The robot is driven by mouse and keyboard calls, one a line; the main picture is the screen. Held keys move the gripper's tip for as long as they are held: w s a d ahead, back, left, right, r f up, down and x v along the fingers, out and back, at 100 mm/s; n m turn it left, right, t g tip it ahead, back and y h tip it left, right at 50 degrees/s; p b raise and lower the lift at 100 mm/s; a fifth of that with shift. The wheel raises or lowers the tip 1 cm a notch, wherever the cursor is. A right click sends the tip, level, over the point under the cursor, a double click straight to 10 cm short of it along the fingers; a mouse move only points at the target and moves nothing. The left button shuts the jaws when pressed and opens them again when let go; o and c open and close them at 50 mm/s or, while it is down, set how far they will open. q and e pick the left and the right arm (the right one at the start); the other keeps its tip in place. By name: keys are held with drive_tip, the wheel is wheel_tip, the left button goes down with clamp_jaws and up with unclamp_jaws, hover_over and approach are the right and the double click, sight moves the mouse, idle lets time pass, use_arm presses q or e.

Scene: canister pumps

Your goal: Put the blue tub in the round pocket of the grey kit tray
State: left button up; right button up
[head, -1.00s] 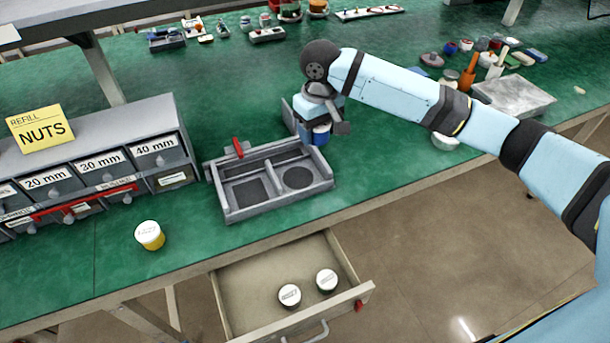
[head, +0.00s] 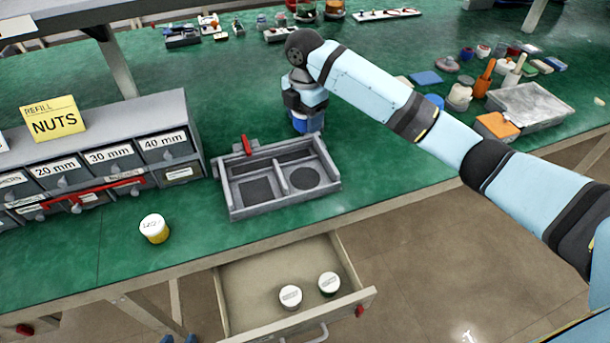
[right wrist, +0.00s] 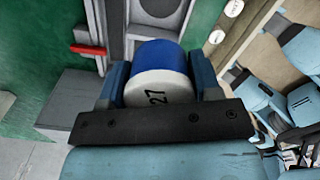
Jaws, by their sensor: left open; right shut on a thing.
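The blue tub (head: 308,122) has a white lid marked "27" in the right wrist view (right wrist: 158,75). My right gripper (head: 306,108) is shut on it, with one blue finger on each side in the right wrist view (right wrist: 160,80). The tub is just behind the back right of the grey kit tray (head: 283,204); I cannot tell its height above the table. The round pocket (head: 304,178) is empty, in the tray's right part; a square pocket (head: 256,190) lies left of it.
A yellow tub (head: 154,230) stands left of the tray. An open drawer (head: 250,290) in front holds two white-lidded tubs. A labelled drawer cabinet (head: 120,125) stands left. A red part (head: 246,145) rises at the tray's back edge.

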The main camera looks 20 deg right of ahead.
sight(305, 179)
wheel_tip(305, 179, down, 18)
drive_tip(key=shift+f+b, duration=0.25)
drive_tip(key=shift+b, duration=0.4)
drive_tip(key=shift+f, duration=0.15)
drive_tip(key=shift+f, duration=0.2)
drive_tip(key=o, duration=1)
drive_tip(key=shift+c, duration=0.2)
drive_tip(key=shift+r, duration=0.1)
